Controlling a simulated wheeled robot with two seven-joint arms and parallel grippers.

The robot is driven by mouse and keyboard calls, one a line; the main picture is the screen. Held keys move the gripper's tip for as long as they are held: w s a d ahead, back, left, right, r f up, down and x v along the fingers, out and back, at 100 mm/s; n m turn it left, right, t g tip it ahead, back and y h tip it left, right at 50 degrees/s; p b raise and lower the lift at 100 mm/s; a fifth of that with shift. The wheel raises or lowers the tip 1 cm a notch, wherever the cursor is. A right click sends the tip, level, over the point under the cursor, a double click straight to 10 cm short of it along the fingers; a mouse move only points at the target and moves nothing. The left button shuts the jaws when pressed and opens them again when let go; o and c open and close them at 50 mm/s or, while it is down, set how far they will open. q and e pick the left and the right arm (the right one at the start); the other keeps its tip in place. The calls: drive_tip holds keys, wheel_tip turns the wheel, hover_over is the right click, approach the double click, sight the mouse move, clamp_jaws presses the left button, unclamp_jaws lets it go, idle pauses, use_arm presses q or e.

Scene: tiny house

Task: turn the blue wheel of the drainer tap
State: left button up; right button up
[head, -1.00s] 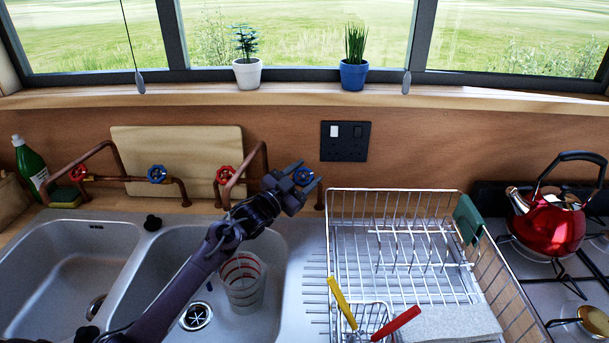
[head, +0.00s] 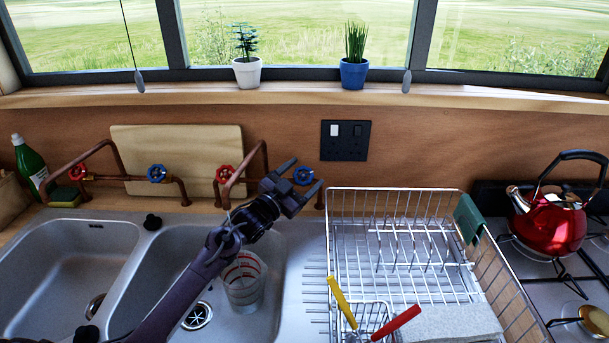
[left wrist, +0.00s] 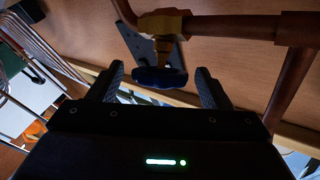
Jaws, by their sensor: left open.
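The blue wheel of the tap by the drainer (head: 304,175) shows between the fingertips of my left gripper (head: 304,176) in the head view. In the left wrist view the dark blue wheel (left wrist: 160,77) sits on its brass valve, with the two fingers of my left gripper (left wrist: 163,88) spread on either side of it. The gripper is open, and I see gaps between wheel and fingers. The tap's red wheel (head: 226,174) is to the left on the same copper pipework. My right gripper is not in view.
A second tap with a red wheel (head: 78,173) and a blue wheel (head: 157,173) is further left. The wire drainer (head: 340,190) stands to the right of the gripper. A measuring cup (head: 244,283) stands in the sink below my arm. A socket plate (head: 345,140) is on the wall.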

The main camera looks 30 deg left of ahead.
use_arm(q)
drive_tip(key=b+v, duration=0.1)
drive_tip(key=v, duration=0.6)
idle(7.3)
